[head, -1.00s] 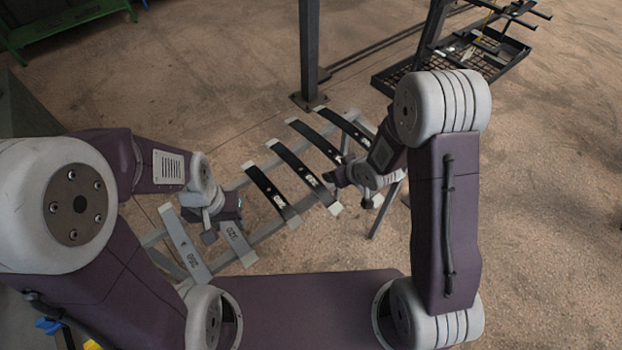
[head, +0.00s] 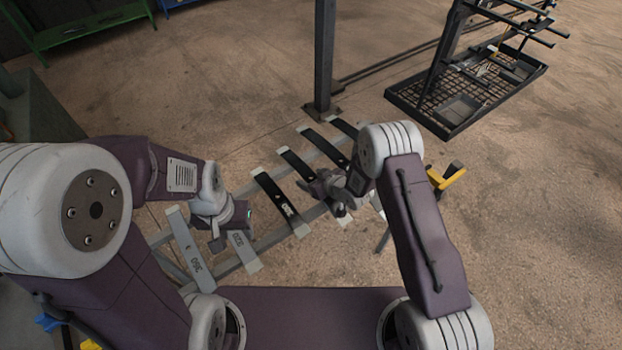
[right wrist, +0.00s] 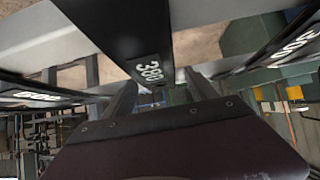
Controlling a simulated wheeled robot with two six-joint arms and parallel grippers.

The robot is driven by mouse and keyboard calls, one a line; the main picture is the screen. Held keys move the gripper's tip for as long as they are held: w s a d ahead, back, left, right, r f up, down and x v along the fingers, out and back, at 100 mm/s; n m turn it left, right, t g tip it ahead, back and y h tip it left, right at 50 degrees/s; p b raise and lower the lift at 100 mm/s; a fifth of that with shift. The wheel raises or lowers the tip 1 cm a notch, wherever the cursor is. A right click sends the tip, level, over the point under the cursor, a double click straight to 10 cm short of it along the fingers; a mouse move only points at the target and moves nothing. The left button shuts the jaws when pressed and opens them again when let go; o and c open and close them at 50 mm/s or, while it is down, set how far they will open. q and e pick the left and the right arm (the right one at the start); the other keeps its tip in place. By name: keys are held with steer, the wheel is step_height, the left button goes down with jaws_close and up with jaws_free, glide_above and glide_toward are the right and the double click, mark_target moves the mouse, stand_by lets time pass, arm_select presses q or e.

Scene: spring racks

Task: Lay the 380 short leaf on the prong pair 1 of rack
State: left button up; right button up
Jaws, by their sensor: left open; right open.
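The 380 short leaf (right wrist: 148,45) is a dark flat strip with a white number in the right wrist view. It seems to be the second black leaf (head: 294,162) from the left in the head view, lying across a grey stand. My right gripper (right wrist: 160,92) is open, its fingers to either side of the leaf near the number, not closed on it. In the head view my right gripper (head: 326,187) hides that leaf's lower part. My left gripper (head: 222,236) is open above the grey leaves. The rack (head: 515,25) with dark prongs stands at the top right; prong numbers are unreadable.
Other leaves lie beside it: a black one (head: 274,195) to the left, two black ones to the right, and grey ones (head: 186,243) further left. A dark post (head: 324,60) rises behind the stand. A mesh tray (head: 418,108) spreads under the rack. Open floor lies to the right.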

mark_target(311, 176)
steer(key=shift+w+a+f, duration=0.25)
steer(key=shift+w+f, duration=0.15)
steer(key=shift+s+r, duration=0.1)
steer(key=c, duration=0.3)
jaws_close()
steer(key=shift+r, duration=0.1)
steer(key=shift+w+r, duration=0.2)
steer(key=shift+r, duration=0.4)
step_height(311, 176, up, 3)
steer(key=w+d+r+p, duration=0.2)
steer(key=w+d+r, duration=0.3)
steer(key=w, duration=0.5)
steer(key=shift+w+r, duration=0.2)
steer(key=shift+r, duration=0.65)
